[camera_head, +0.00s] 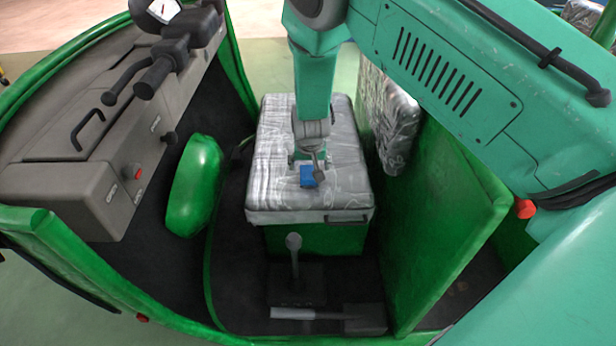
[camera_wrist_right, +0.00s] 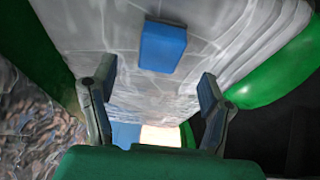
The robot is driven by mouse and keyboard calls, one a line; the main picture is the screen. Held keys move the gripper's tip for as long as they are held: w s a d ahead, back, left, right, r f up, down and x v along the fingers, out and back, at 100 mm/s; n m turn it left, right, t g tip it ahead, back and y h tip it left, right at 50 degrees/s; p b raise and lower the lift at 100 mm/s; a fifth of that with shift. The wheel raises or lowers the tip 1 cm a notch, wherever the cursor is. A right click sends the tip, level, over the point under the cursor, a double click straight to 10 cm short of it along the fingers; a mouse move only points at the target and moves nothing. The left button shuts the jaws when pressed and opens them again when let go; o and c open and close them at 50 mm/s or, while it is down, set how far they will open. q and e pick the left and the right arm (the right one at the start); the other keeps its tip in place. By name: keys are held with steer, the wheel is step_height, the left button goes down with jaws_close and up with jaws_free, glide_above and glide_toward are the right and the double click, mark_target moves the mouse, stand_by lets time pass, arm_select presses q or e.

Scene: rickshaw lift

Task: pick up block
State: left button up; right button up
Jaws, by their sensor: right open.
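A small blue block (camera_head: 308,176) lies on the silver plastic-wrapped seat (camera_head: 270,190) in the head view. In the right wrist view the blue block (camera_wrist_right: 162,47) shows on the seat's pale surface, beyond and between the fingertips. My right gripper (camera_head: 312,170) reaches down over the seat, close to the block and partly in front of it. Its two fingers (camera_wrist_right: 157,85) are spread wide apart in the wrist view with nothing between them. Whether a fingertip touches the block cannot be told. My left gripper is not in view.
A green panel (camera_head: 440,210) stands right of the seat, with a wrapped backrest (camera_head: 388,112) behind. A green rounded fender (camera_head: 195,185) and a grey dashboard with handlebars (camera_head: 75,170) are at the left. A lever (camera_head: 294,255) rises from the dark floor in front.

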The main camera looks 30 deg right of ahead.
mark_target(309, 172)
steer(key=x, duration=0.6)
steer(key=shift+w+f, duration=0.15)
steer(key=shift+f, duration=0.15)
steer(key=c, duration=1.4)
steer(key=shift+o, duration=0.2)
steer(key=shift+r, duration=0.1)
step_height(309, 172, up, 10)
